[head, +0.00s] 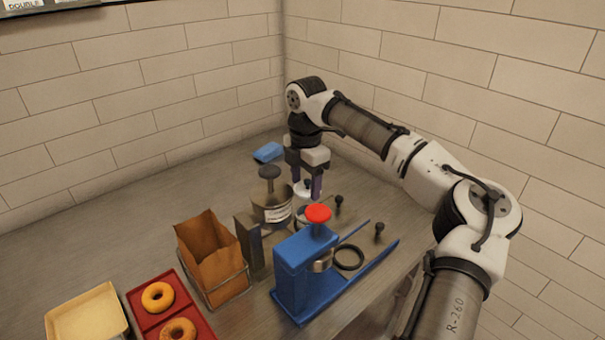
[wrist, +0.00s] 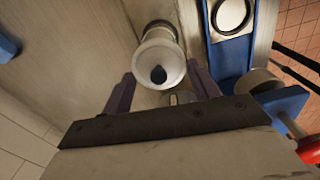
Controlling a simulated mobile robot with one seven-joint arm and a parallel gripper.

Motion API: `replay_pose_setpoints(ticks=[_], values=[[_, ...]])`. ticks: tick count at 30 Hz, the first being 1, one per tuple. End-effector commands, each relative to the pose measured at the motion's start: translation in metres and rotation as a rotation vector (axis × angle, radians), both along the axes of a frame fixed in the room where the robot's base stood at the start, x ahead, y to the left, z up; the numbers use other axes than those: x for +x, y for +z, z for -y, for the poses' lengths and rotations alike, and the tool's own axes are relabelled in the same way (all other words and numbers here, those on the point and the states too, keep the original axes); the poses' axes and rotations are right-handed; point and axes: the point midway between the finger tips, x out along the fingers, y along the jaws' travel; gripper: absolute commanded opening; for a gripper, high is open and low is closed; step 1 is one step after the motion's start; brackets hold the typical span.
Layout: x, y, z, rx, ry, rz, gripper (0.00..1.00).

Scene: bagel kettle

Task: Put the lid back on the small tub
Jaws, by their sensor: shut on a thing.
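The lid (head: 308,192) is a small pale disc with a dark knob, held between my gripper's (head: 304,190) fingers. In the wrist view the pale round lid (wrist: 145,71) with its dark knob sits between the purple fingertips of my gripper (wrist: 161,76). A low round vessel that looks like the small tub (head: 298,215) stands just in front of and below the lid, partly hidden by the blue press. I cannot tell whether lid and tub touch.
A brown bag (head: 210,255), red tray (head: 141,297) and blue sponge (head: 268,152) are leftward.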

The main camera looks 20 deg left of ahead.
Motion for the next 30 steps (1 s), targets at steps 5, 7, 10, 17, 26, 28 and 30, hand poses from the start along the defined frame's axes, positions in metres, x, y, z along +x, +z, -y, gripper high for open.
replay_pose_setpoints(ticks=[5, 7, 10, 17, 26, 28, 30], values=[[0.000, -0.009, 0.000, -0.001, 0.000, 0.001, 0.40], [0.000, -0.013, 0.000, -0.001, 0.000, 0.002, 0.40], [0.000, -0.021, 0.000, -0.001, -0.001, 0.002, 0.40], [0.000, -0.041, 0.000, -0.002, -0.002, 0.002, 0.40], [0.000, -0.060, 0.000, 0.001, 0.000, -0.001, 0.40], [0.000, -0.062, 0.000, 0.001, 0.000, -0.001, 0.40], [0.000, -0.063, 0.000, 0.000, 0.000, 0.000, 0.40]])
